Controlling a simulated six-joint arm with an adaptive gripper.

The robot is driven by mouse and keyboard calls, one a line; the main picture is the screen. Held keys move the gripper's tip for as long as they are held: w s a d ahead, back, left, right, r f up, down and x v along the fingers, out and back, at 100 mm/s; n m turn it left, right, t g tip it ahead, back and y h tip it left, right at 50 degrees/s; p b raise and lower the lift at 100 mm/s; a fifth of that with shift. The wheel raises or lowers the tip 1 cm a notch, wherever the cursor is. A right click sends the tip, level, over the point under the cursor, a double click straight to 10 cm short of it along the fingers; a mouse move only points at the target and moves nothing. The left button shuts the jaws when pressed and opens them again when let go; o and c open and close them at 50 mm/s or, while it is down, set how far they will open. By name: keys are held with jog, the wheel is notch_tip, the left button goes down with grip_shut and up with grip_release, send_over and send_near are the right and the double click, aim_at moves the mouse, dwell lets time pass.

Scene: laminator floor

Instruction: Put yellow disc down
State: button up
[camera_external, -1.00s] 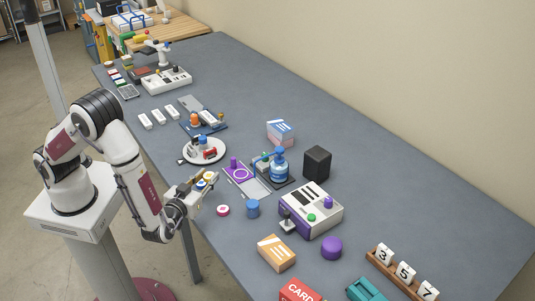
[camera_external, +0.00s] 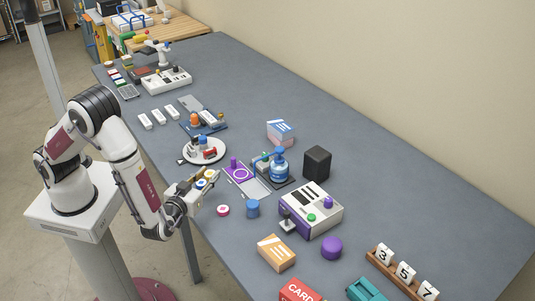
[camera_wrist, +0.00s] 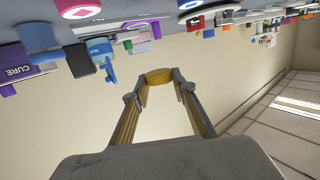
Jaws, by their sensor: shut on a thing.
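The yellow disc (camera_wrist: 160,76) is between the fingertips of my gripper (camera_wrist: 160,91) in the wrist view, and the fingers are shut on it from both sides. In the external view my gripper (camera_external: 207,182) is near the table's left edge, between the round white tray and the red-pink disc. The yellow disc shows there as a small yellow patch (camera_external: 210,174) at the fingers. The wrist view is turned over, with the table along the top, and the disc shows against the wall, apart from other things.
A red-pink disc (camera_external: 223,211) and a blue cylinder (camera_external: 252,208) stand close by on the table (camera_external: 350,155). A round white tray (camera_external: 188,156) with small items is behind the gripper. A purple-and-white machine (camera_external: 312,208) stands to the right.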

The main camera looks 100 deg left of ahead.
jog(key=w+d+f+t, duration=0.1)
jog(key=d+f+m+t, duration=0.1)
jog(key=d, duration=0.1)
jog(key=w+d+f+m+t+h, duration=0.1)
jog(key=shift+w+d, duration=0.3)
jog(key=shift+d, duration=0.1)
jog(key=d+f+m+t, duration=0.1)
jog(key=d, duration=0.1)
jog(key=d+f+m+t+h, duration=0.1)
jog(key=d, duration=0.1)
jog(key=d+f+t, duration=0.1)
jog(key=d, duration=0.2)
jog(key=shift+w+m+h, duration=0.25)
jog(key=shift+m+h, duration=0.05)
jog(key=shift+m, duration=0.1)
